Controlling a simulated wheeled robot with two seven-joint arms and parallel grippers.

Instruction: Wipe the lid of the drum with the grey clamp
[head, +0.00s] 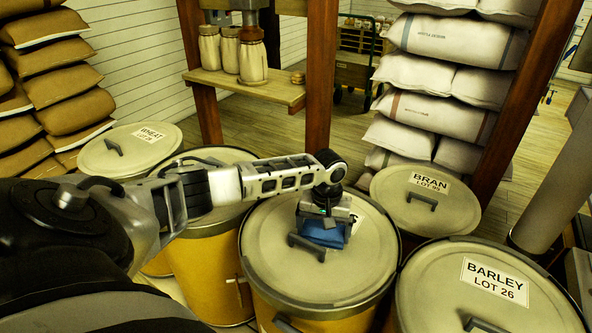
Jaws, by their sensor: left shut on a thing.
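The middle drum (325,310) is yellow with a pale grey-green lid (350,265) and a dark handle. A grey clamp-like part (286,325) shows at its front rim, cut off by the picture's bottom edge. My left gripper (325,218) reaches in over this lid, shut on a blue cloth (323,234). The cloth is at the lid just behind the handle; I cannot tell whether it touches. The gripper hides part of the lid's label. My right gripper is not in view.
Drums labelled BARLEY (450,290), BRAN (415,212) and WHEAT (110,158) stand around it; another drum (215,250) is partly behind my left arm. A wooden post (320,75) and a shelf (275,92) with jars stand behind. Sacks are stacked at both sides.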

